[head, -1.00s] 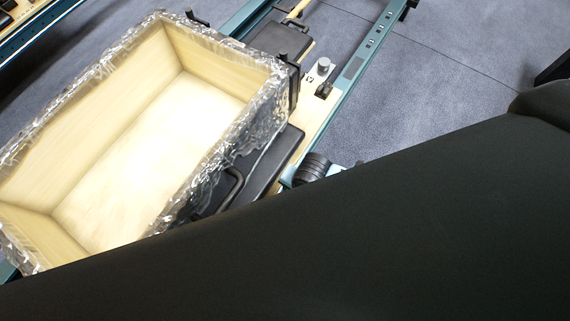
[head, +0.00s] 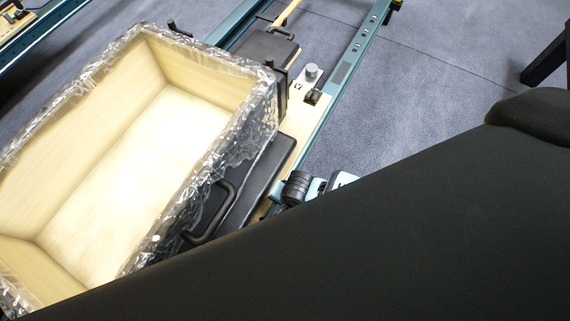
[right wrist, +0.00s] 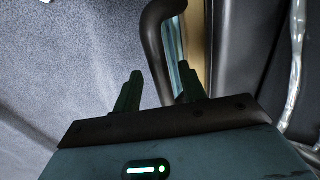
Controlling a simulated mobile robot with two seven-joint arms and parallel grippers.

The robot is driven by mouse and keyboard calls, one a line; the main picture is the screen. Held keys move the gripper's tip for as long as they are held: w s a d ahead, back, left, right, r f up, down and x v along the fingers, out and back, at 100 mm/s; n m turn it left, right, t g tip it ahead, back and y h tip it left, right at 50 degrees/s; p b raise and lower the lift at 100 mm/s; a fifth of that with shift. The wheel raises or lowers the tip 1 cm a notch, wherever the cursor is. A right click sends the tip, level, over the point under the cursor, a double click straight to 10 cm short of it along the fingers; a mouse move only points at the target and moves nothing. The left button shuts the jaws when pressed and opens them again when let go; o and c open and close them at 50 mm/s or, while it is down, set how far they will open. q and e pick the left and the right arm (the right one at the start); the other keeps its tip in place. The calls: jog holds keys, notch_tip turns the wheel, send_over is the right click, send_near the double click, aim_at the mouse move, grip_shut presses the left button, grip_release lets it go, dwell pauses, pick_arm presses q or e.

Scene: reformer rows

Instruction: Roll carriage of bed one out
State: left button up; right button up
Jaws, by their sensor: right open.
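The carriage is a black padded platform (head: 277,160) on a bed with teal rails (head: 355,50) in the head view. A large open wooden box (head: 272,110), wrapped in shiny clear film, sits over it. My left gripper is not in view.
A silver knob (head: 312,72) stands on the wooden strip by the rail. Grey carpet (head: 440,70) is open at the right, with a black leg (head: 548,60) at the edge. Another bed (head: 30,35) shows top left.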

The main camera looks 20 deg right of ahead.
jog(key=shift+c, duration=0.2)
grip_shut()
jog(key=shift+d, duration=0.15)
